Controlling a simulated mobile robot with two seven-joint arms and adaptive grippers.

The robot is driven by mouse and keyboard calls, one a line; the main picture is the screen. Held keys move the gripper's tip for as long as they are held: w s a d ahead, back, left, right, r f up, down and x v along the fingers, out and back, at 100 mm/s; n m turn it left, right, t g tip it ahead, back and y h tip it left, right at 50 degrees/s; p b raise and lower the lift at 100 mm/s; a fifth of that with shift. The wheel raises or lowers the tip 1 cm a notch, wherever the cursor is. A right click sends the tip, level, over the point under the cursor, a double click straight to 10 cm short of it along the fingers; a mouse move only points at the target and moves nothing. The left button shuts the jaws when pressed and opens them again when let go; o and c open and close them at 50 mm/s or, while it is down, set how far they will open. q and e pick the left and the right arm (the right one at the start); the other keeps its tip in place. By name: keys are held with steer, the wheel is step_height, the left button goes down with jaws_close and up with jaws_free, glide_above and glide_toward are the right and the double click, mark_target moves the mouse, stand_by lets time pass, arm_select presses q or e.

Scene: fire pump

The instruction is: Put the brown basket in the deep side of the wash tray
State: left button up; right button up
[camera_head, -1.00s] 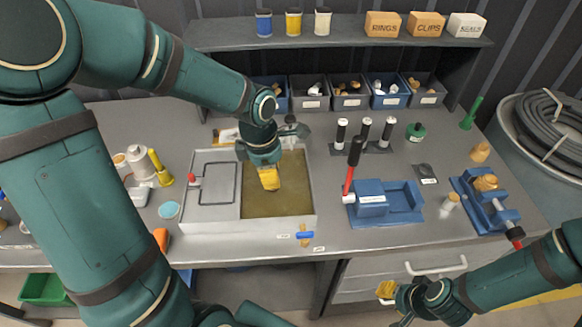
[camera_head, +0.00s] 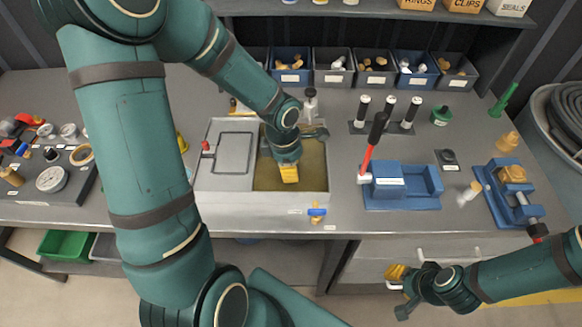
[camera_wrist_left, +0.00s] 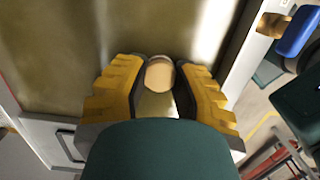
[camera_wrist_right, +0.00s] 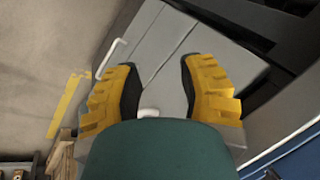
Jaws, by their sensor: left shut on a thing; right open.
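The grey wash tray (camera_head: 245,202) stands on the bench. Its right side is the deep side, with brown liquid or a brown floor (camera_head: 308,180); its left side has a grey panel (camera_head: 231,153) with a dark outline. My left gripper (camera_head: 289,173) points down over the deep side. In the left wrist view its yellow fingers (camera_wrist_left: 160,95) are shut on a small tan-topped thing (camera_wrist_left: 159,74). I cannot tell whether this is the brown basket; no basket shape shows clearly. My right gripper (camera_head: 397,279) is open and empty in front of the bench; its fingers also show in the right wrist view (camera_wrist_right: 160,92).
A blue valve (camera_head: 317,212) sits at the tray's front right. Right of the tray are a blue fixture (camera_head: 402,190) with a red-handled tool (camera_head: 372,145), and a blue vise (camera_head: 508,198). A small bottle (camera_head: 310,105) stands behind the tray. Parts bins (camera_head: 333,68) line the back.

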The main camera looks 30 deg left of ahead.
arm_select(q)
steer(key=shift+f, duration=0.1)
steer(key=o, duration=0.9)
steer(key=shift+r, duration=0.35)
steer(key=r, duration=0.3)
steer(key=a+r+p, duration=0.1)
steer(key=r, duration=0.3)
steer(key=r+p, duration=0.1)
steer(key=r, duration=0.3)
steer(key=shift+s+a+r, duration=0.15)
steer(key=shift+s+r, duration=0.1)
steer(key=shift+s, duration=0.1)
